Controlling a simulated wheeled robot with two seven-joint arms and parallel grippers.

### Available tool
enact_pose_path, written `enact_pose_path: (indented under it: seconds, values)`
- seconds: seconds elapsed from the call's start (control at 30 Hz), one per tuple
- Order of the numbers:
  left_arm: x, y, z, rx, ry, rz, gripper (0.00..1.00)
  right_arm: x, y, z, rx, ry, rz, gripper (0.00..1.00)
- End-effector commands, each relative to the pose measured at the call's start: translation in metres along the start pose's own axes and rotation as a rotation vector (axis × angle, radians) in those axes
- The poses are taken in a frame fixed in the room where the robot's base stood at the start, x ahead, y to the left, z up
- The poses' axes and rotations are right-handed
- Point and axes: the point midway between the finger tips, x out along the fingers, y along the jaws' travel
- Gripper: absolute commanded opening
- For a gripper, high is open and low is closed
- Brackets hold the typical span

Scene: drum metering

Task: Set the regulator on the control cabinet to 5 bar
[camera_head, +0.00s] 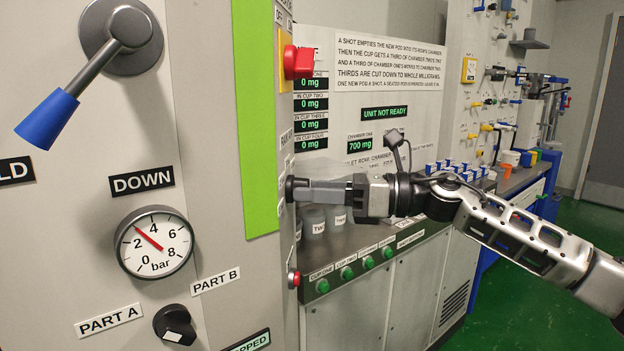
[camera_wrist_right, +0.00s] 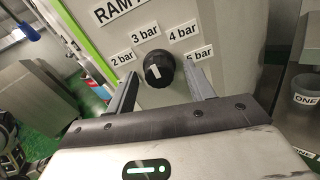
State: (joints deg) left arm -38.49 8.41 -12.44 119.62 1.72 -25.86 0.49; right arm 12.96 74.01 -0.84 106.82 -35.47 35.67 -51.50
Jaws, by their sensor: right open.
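The regulator is a round black knob with a white mark, seen in the right wrist view (camera_wrist_right: 159,69) on the cabinet's side face. Labels 2 bar (camera_wrist_right: 122,58), 3 bar (camera_wrist_right: 145,33), 4 bar (camera_wrist_right: 184,32) and 5 bar (camera_wrist_right: 200,53) arc around it. The mark's exact setting is unclear. In the head view the knob (camera_head: 289,189) is seen edge-on. My right gripper (camera_head: 303,191) is open, its fingers pointing at the knob, one on each side; contact cannot be told. The gauge (camera_head: 154,243) needle stands between 2 and 4, near 3. My left gripper is out of view.
The control cabinet (camera_head: 205,100) carries a blue-handled lever (camera_head: 48,119), a front black knob (camera_head: 174,325) and a red button (camera_head: 298,62). A red knob (camera_head: 294,279) sits below the regulator. Behind my right arm is a counter with cups (camera_head: 314,222) and green buttons (camera_head: 347,273).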

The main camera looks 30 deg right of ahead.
Motion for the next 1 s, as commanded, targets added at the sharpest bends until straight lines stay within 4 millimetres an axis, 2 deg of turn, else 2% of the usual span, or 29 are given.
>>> enact_pose_path:
  seconds: [0.43, 0.57, 1.0]
  values:
    - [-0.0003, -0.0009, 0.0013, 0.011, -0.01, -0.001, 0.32, 0.0071, 0.0007, -0.0006, -0.001, 0.002, 0.002, 0.53]
    - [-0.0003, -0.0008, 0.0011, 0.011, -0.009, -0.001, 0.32, 0.007, 0.0007, -0.0005, -0.001, 0.002, 0.003, 0.17]
    - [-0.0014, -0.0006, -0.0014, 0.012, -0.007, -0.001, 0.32, 0.007, 0.001, -0.0004, 0.067, 0.004, 0.003, 0.16]
